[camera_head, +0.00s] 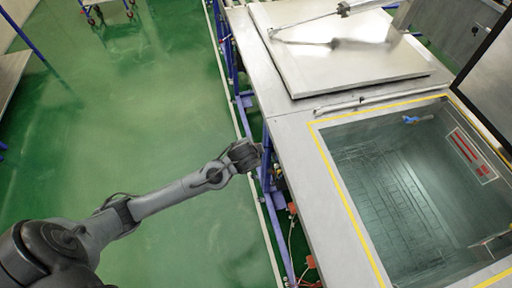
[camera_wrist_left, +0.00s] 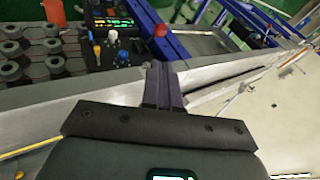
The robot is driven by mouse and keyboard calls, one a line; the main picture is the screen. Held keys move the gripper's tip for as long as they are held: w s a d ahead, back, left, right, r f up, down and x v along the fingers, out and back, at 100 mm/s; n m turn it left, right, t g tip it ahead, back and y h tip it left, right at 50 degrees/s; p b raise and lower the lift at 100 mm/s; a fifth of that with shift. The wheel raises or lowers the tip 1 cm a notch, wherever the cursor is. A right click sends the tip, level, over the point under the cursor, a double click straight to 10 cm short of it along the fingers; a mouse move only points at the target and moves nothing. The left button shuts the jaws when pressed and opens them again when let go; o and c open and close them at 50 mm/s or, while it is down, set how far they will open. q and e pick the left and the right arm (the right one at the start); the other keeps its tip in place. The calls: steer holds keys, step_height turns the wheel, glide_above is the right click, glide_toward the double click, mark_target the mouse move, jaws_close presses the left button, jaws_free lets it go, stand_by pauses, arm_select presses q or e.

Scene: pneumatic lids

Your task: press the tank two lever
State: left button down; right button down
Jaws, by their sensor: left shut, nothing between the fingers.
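In the left wrist view my left gripper (camera_wrist_left: 163,85) is shut and empty, its two dark fingers together in front of a metal edge. I cannot tell which is the tank two lever. The fingertips look apart from these controls. In the head view my left wrist (camera_head: 240,156) is beside the front edge of the tanks, and its fingers are hard to make out. My right gripper is not in view.
An open tank with a yellow rim (camera_head: 345,200) holds dark water. A metal lid (camera_head: 340,50) covers the tank behind it. Blue frame rails and hoses run along the tank front. A lit display (camera_wrist_left: 112,22) sits on the panel.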

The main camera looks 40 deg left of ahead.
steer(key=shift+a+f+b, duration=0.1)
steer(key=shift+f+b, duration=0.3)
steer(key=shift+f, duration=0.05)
arm_select(q)
steer(key=x, duration=1.4)
steer(key=shift+s+a, duration=0.1)
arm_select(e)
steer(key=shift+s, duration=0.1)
